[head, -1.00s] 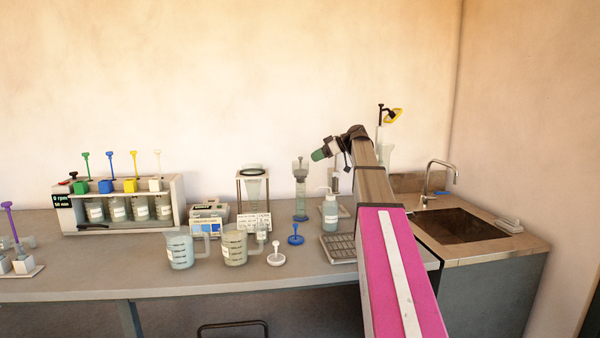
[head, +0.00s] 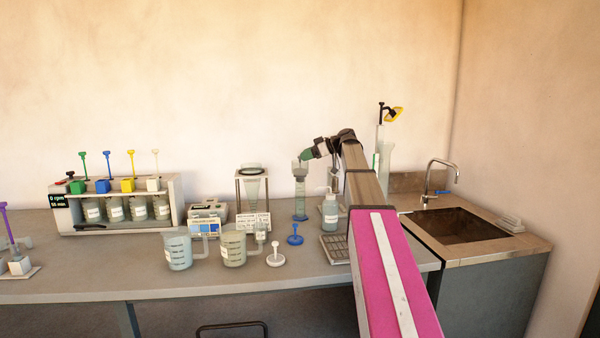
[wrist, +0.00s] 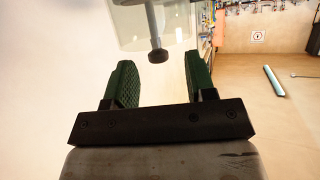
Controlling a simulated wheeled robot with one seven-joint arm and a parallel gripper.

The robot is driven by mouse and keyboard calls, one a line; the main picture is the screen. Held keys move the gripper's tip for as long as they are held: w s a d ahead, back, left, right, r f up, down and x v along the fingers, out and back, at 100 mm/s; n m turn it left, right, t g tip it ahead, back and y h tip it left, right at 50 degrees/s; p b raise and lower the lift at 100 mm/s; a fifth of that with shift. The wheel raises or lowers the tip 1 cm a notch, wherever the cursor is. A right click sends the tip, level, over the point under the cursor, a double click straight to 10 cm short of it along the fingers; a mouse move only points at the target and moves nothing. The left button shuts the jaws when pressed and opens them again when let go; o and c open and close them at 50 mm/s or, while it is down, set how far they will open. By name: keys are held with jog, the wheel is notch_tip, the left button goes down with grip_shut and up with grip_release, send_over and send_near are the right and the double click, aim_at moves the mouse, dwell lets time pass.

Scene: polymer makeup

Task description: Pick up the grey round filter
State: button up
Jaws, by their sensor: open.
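In the wrist view a thin grey rod with a round dark grey knob (wrist: 157,55) shows at the top, in front of the mouth of a clear vessel; it appears to be the grey filter's handle. My gripper (wrist: 160,66) is open. Its two green fingers are on either side of the knob, with clear gaps. In the head view my gripper (head: 304,155) is at the top of the clear cylinder (head: 300,188) and hides the knob there. The filter's round disc is not distinguishable.
A blue stemmed disc (head: 295,234) and a white one (head: 275,254) stand in front. A wash bottle (head: 329,211) and a metal rack (head: 336,248) are right of the cylinder. A funnel stand (head: 239,196) is left. Two beakers (head: 179,251) (head: 233,248) stand front left. A sink (head: 455,227) is far right.

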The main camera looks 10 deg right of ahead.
jog(key=x, duration=0.2)
jog(key=shift+w+a+f, duration=0.1)
jog(key=shift+w+a, duration=0.05)
jog(key=shift+a, duration=0.1)
jog(key=shift+a+f, duration=0.25)
jog(key=shift+f, duration=0.2)
grip_shut()
